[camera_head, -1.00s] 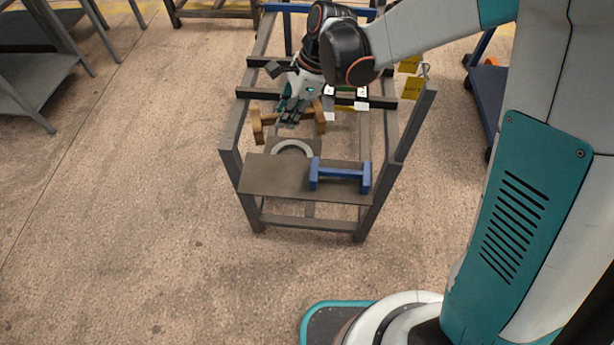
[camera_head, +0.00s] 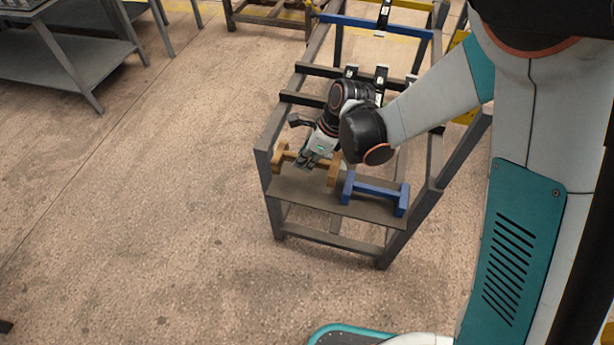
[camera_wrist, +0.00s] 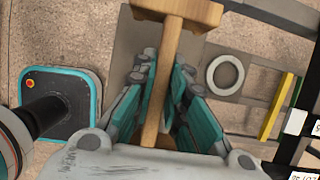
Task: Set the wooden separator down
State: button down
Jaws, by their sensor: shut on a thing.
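The wooden separator (camera_head: 333,173) is a light-brown bar with a crosspiece at each end. My gripper (camera_head: 309,161) is shut on its middle bar. In the wrist view the bar (camera_wrist: 152,128) runs between my gripper's fingers (camera_wrist: 158,75), with one crosspiece (camera_wrist: 182,10) beyond the tips. The separator is over the left part of the grey plate (camera_head: 300,190) at the rack's near end. I cannot tell whether it touches the plate. A blue separator (camera_head: 376,190) stands on the plate to its right.
The dark metal rack (camera_head: 264,165) has upright posts and crossbars around the plate. A pale ring (camera_wrist: 224,74) shows beside the separator in the wrist view. Black-and-white tagged parts (camera_head: 381,75) sit farther back. Open floor lies left of the rack.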

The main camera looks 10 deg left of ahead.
aim_at(324, 161)
jog(key=shift+f+b, duration=0.9)
jog(key=shift+f, duration=2.2)
jog(key=shift+f, duration=0.1)
jog(key=c, duration=1.6)
grip_release()
jog(key=p+v, duration=0.4)
jog(key=v, duration=0.8)
